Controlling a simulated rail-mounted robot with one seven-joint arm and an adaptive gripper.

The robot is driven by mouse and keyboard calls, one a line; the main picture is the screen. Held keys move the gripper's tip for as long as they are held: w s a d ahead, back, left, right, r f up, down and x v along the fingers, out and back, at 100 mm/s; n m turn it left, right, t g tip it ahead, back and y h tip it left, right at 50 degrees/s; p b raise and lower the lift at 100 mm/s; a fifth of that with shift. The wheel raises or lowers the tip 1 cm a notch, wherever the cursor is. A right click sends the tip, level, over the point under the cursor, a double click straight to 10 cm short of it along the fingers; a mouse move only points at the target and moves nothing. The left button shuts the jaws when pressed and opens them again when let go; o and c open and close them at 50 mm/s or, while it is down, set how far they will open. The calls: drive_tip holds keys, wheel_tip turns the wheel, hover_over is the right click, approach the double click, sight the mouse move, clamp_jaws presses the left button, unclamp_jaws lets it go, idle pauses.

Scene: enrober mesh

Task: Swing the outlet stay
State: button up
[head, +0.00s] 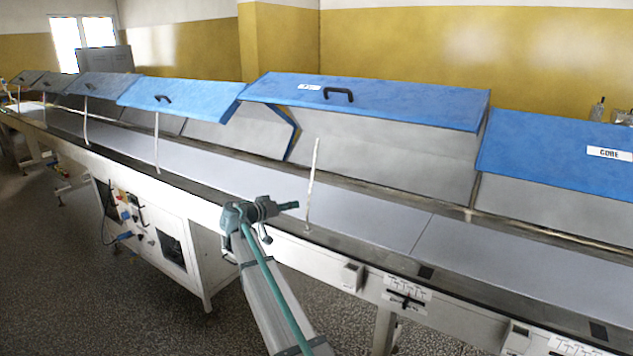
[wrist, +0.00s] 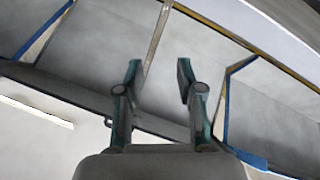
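A thin pale upright stay (head: 313,185) stands on the near edge of the conveyor in the head view. It leans slightly and its top end is free, apart from the blue covers. My gripper (head: 290,206) is just left of the stay, above the near rail, and appears apart from it. In the wrist view my gripper (wrist: 158,72) is open, with nothing seen held between its fingers. A narrow pale bar (wrist: 155,42) shows beyond the gap between the fingertips; I cannot tell whether it is the stay.
A raised blue cover (head: 380,98) with a black handle hangs behind the stay. Other blue covers (head: 555,145) line the conveyor (head: 370,212). Two similar pale stays (head: 156,142) (head: 85,120) stand further left. The belt around the stay is clear.

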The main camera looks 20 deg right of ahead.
sight(312, 181)
wheel_tip(312, 181, up, 7)
drive_tip(key=w+d+m+h, duration=0.2)
drive_tip(key=m+h, duration=0.1)
drive_tip(key=m, duration=0.1)
drive_tip(key=p+x, duration=0.3)
drive_tip(key=x, duration=0.5)
drive_tip(key=shift+w+d+f+p, duration=0.15)
drive_tip(key=shift+d+p, duration=0.2)
drive_tip(key=shift+p, duration=0.05)
drive_tip(key=shift+w+d+f, duration=0.1)
drive_tip(key=shift+w+d, duration=0.1)
drive_tip(key=shift+d, duration=0.45)
clamp_jaws()
